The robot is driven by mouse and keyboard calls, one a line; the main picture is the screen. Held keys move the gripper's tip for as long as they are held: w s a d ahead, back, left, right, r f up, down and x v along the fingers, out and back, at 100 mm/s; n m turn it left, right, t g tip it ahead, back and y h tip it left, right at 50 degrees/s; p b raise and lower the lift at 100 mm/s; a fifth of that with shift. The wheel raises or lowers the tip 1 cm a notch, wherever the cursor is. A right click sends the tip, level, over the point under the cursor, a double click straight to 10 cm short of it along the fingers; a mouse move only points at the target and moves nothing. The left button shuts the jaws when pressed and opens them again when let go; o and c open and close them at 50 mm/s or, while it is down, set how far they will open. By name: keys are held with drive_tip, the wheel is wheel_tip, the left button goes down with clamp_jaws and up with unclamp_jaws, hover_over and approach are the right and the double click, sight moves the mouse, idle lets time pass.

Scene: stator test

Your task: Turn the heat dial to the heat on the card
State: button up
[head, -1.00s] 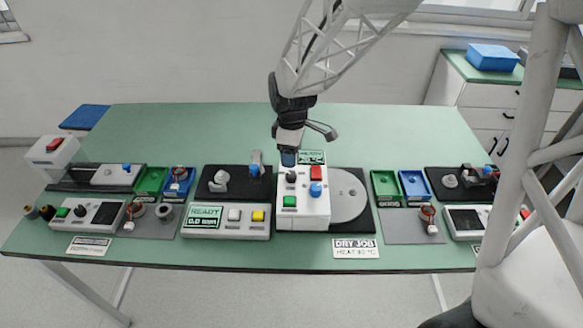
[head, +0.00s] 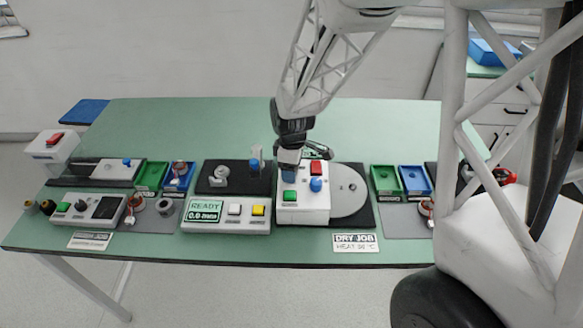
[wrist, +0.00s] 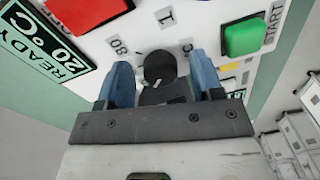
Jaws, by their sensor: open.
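The heat dial (wrist: 158,68) is a black knob on the white control box (head: 305,208). In the wrist view it lies between the two blue fingers of my gripper (wrist: 163,78). The fingers are open, one on each side of the dial; contact is not clear. In the head view my gripper (head: 289,174) is over the box's back left and hides the dial. Marks including 80 and °C surround the dial. The box's display (wrist: 42,40) reads READY 20 °C. The card (head: 355,243) at the table's front reads DRY JOB, HEAT and a blurred number in °C.
A green START button (wrist: 243,38) and a red button (wrist: 88,10) flank the dial. A grey disc (head: 349,192) lies right of the box. Another console (head: 226,214) stands left. The table's back is clear.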

drive_tip(key=shift+c, duration=0.2)
drive_tip(key=c, duration=0.9)
